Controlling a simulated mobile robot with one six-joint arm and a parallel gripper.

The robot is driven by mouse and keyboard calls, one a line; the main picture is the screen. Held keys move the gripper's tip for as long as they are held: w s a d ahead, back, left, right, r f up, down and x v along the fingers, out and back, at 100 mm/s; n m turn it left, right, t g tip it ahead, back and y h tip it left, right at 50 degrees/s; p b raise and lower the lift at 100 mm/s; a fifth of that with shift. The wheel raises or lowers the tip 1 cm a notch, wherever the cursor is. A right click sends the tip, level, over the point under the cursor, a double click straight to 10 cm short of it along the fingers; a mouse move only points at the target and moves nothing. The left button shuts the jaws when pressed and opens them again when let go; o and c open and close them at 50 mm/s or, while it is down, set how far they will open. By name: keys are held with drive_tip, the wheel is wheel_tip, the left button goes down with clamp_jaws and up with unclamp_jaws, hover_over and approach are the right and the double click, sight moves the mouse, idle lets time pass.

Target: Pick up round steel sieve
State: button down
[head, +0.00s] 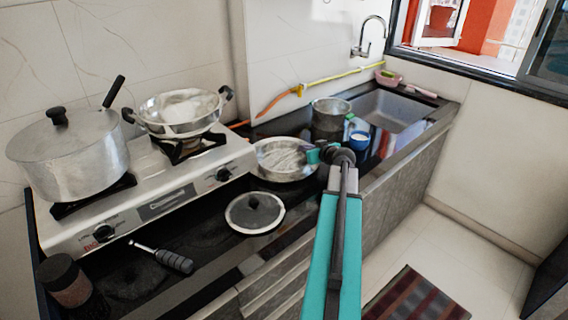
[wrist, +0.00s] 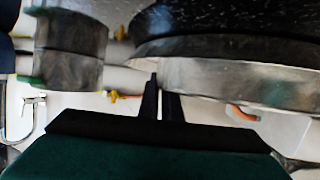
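The round steel sieve (head: 284,168) is a shallow, shiny round vessel at the middle of the dark counter, just right of the stove. My gripper (head: 318,154) is at its right rim. In the wrist view, the sieve's steel wall (wrist: 225,78) fills the upper right. The two dark fingers of my gripper (wrist: 161,88) are close together at the wall's left edge, with one fingertip partly hidden by it. They look closed on the rim. Whether the sieve is clear of the counter cannot be told.
A steel pot (head: 330,112) and a blue cup (head: 359,140) stand behind, near the sink (head: 388,110). The stove (head: 150,195) carries a large pot (head: 68,155) and a wok (head: 180,112).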

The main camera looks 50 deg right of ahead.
drive_tip(key=shift+r, duration=0.1)
idle(0.3)
drive_tip(key=shift+r+b, duration=0.35)
drive_tip(key=shift+r, duration=1.05)
drive_tip(key=shift+a+r, duration=0.1)
drive_tip(key=shift+r, duration=0.2)
drive_tip(key=s+a, duration=0.1)
drive_tip(key=s, duration=0.2)
drive_tip(key=s+a+b, duration=0.1)
drive_tip(key=s+a, duration=0.1)
drive_tip(key=s, duration=0.1)
drive_tip(key=s+a+b, duration=0.1)
drive_tip(key=s+a, duration=0.1)
drive_tip(key=s, duration=0.1)
drive_tip(key=shift+s+a+r, duration=0.1)
drive_tip(key=shift+s+r, duration=0.3)
drive_tip(key=shift+s+f+b, duration=0.1)
drive_tip(key=shift+b, duration=0.75)
drive_tip(key=s+a+b, duration=0.1)
drive_tip(key=b, duration=0.3)
drive_tip(key=shift+s, duration=0.4)
drive_tip(key=shift+s+b, duration=0.1)
drive_tip(key=shift+b, duration=0.8)
drive_tip(key=shift+s+b, duration=0.15)
drive_tip(key=shift+b, duration=0.7)
drive_tip(key=b, duration=0.4)
drive_tip(key=shift+s+a, duration=0.2)
drive_tip(key=shift+s, duration=0.2)
